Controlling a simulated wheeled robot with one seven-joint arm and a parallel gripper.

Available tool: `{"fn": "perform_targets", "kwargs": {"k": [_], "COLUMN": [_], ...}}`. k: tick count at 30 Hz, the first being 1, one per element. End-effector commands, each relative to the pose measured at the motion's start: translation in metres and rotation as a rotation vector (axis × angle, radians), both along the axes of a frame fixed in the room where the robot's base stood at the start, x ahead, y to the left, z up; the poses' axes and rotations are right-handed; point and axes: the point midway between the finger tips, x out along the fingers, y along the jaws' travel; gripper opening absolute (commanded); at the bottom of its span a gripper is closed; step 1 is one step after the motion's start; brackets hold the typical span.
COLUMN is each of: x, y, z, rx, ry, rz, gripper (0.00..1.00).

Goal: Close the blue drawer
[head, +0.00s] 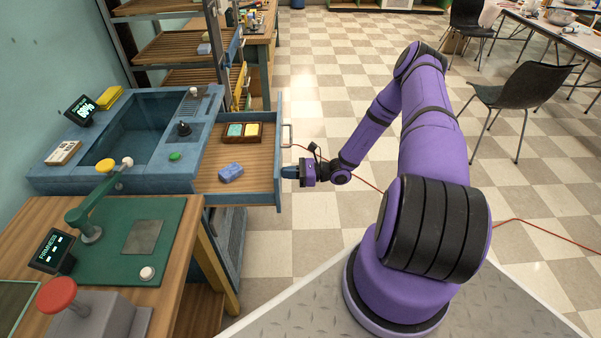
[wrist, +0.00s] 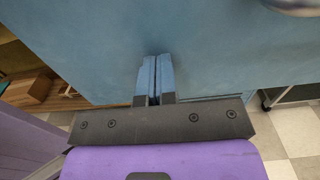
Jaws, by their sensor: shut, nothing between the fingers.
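The blue drawer (head: 240,156) is pulled out to the right from the blue workstation, with a wooden floor inside. It holds a small wooden tray with coloured bars (head: 242,132) and a blue bar (head: 231,172). Its metal handle (head: 288,134) is on the outer face. My gripper (head: 289,172) is shut and empty, its tips at the outside of the drawer front, below and nearer than the handle. In the wrist view the shut fingertips (wrist: 155,75) point at the blue drawer front (wrist: 90,45) and look touching or very close. Part of the handle (wrist: 295,5) shows at the top right.
A wooden workbench (head: 185,270) with a green mat stands in front of the blue workstation. Wooden shelves (head: 168,46) stand behind. The checkered floor (head: 320,90) right of the drawer is mostly clear, with a red cable (head: 520,222) and a dark chair (head: 528,90) farther right.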

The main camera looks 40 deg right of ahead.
Motion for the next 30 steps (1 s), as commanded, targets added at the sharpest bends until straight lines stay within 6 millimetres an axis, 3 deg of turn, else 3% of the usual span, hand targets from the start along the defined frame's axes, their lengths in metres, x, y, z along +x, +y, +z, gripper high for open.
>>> {"fn": "perform_targets", "kwargs": {"k": [18,24,30], "x": [0.094,0.117,0.131], "y": [0.142,0.175,0.194], "z": [0.000,0.000,0.000], "rx": [0.002,0.001,0.000], "ry": [-0.001,0.000,0.000], "rz": [0.004,0.002,0.001], "gripper": [0.00,0.00,0.00]}}
